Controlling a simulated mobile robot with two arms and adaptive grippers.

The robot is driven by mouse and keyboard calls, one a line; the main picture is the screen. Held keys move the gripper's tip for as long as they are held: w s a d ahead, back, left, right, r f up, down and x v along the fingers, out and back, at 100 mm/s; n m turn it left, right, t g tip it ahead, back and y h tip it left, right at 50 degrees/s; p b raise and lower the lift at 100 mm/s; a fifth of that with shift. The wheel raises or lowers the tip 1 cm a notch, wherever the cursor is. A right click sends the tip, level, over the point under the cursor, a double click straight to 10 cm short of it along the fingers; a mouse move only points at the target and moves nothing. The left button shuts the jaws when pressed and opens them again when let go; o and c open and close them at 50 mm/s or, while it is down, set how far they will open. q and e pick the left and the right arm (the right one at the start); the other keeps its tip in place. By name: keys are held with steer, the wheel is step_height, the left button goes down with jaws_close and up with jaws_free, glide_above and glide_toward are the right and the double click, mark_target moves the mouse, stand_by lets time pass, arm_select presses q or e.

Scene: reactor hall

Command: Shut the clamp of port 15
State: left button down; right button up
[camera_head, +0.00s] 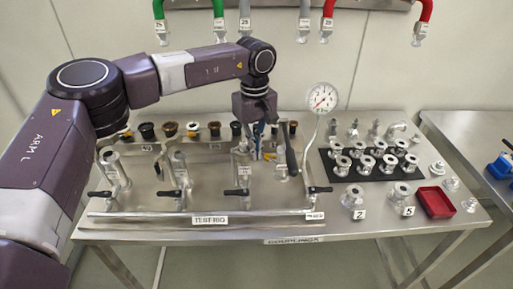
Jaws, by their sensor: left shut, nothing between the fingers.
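The test rig (150,208) stands on the steel table with a row of upright metal ports along it. Low black lever handles sit along its front pipe, one of them at the third port (242,172). My left gripper (260,150) points down among the right-hand ports, just right of the third one. Its fingers are shut with nothing between them. A dark slanted bar (291,152) shows right beside it; I cannot tell whether it is a clamp handle or part of the gripper. The port numbers are too small to read, so I cannot tell which is port 15. My right gripper is not in view.
A round pressure gauge (322,98) rises on a thin tube right of the gripper. A black mat (337,172) holds several metal couplings. A red tray (435,202) is at the right. Coloured hoses (218,14) hang from the wall. Dark caps (170,128) line the rig's back.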

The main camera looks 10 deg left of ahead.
arm_select(q)
step_height(320, 180, up, 7)
steer(key=p, duration=0.4)
stand_by(0.4)
